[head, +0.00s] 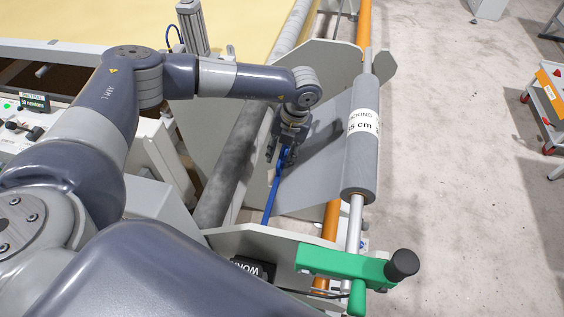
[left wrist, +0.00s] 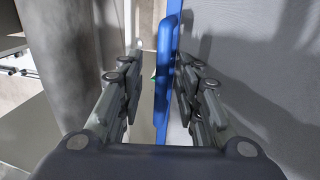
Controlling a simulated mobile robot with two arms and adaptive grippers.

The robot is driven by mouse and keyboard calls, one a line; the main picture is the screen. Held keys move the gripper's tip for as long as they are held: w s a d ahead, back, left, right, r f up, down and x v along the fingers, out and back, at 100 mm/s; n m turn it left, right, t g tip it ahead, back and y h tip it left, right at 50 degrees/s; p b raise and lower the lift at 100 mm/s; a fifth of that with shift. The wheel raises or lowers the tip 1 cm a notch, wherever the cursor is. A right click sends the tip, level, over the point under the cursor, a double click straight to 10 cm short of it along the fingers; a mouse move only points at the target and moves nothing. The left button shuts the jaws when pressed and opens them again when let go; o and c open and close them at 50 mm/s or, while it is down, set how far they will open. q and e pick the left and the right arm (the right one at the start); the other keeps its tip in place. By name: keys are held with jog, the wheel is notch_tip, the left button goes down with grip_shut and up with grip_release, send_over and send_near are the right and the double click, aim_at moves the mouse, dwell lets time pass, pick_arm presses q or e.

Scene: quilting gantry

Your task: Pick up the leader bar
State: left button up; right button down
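The leader bar (head: 271,200) is a slim blue bar along the edge of a grey sheet. It also shows in the left wrist view as a raised blue handle (left wrist: 164,75) on a blue strip. My left gripper (head: 281,154) is at the bar's upper part. In the left wrist view the left gripper's fingers (left wrist: 158,85) stand apart on either side of the handle. The handle is close to the right finger, with a clear gap to the left finger. I cannot tell whether the right finger touches it. My right gripper is not in view.
A grey roll (head: 359,150) with a white label lies right of the bar. A green clamp-like part with a black knob (head: 402,264) is at the near end. A dark grey roller (head: 232,160) runs left of the bar. Open floor (head: 460,200) lies to the right.

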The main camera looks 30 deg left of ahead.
pick_arm(q)
jog(key=shift+w, duration=0.1)
jog(key=shift+c, duration=0.2)
jog(key=shift+d+r, duration=0.1)
grip_shut()
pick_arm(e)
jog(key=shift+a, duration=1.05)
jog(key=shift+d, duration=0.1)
